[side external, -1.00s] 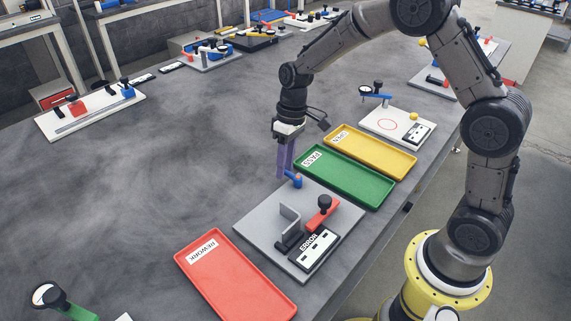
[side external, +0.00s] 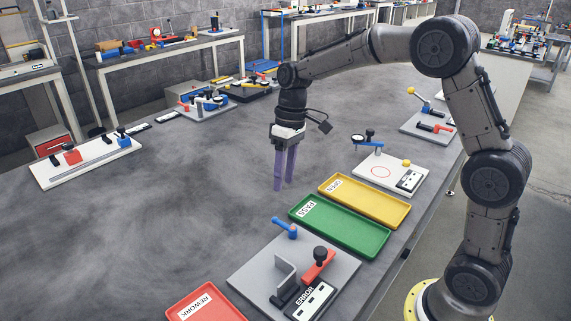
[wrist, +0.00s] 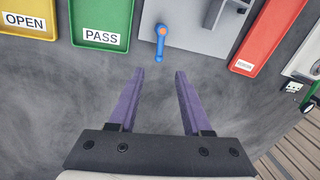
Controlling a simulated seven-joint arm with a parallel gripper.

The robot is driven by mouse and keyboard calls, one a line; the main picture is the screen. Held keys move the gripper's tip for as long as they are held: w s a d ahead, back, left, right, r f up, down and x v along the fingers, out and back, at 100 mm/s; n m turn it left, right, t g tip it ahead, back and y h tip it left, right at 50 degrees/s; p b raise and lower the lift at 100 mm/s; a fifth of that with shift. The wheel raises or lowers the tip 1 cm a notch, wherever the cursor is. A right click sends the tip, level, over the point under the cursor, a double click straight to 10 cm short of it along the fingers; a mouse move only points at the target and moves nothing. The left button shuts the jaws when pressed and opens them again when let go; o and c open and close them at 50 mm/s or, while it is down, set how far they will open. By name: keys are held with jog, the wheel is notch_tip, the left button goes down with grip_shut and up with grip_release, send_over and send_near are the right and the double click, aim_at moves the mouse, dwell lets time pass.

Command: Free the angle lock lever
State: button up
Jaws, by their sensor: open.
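The blue lever (side external: 285,228), which I take to be the angle lock lever, sits at the far corner of a grey fixture plate (side external: 252,275). In the wrist view the lever (wrist: 161,42) has an orange pivot cap and its arm points toward my gripper. My gripper (side external: 283,187) points down above the table, above and behind the lever, apart from it. In the wrist view its two purple fingers (wrist: 154,73) are spread wide with nothing between them. The plate also carries a grey angle bracket (side external: 285,275) and a red clamp with a black knob (side external: 319,264).
A black-and-white ERROR display (side external: 310,299) lies on the plate's near side. A green PASS tray (side external: 340,228) and yellow OPEN tray (side external: 365,200) lie to the right, a red REWORK tray (side external: 207,304) to the left. The table's left middle is clear.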

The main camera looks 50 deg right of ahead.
jog(key=shift+d+r, duration=0.15)
jog(key=shift+r, duration=0.6)
jog(key=shift+d+r, duration=0.15)
jog(key=shift+r, duration=0.55)
jog(key=s+a+r+t, duration=0.2)
jog(key=s+r+t, duration=0.1)
jog(key=s+r, duration=0.75)
jog(key=s+d+f+m+t+h, duration=0.1)
jog(key=s+f, duration=0.2)
jog(key=s, duration=0.4)
jog(key=s+d+f+t+h, duration=0.1)
jog(key=s+f, duration=0.3)
jog(key=s, duration=0.4)
jog(key=shift+m+t, duration=0.4)
jog(key=shift+t, duration=0.1)
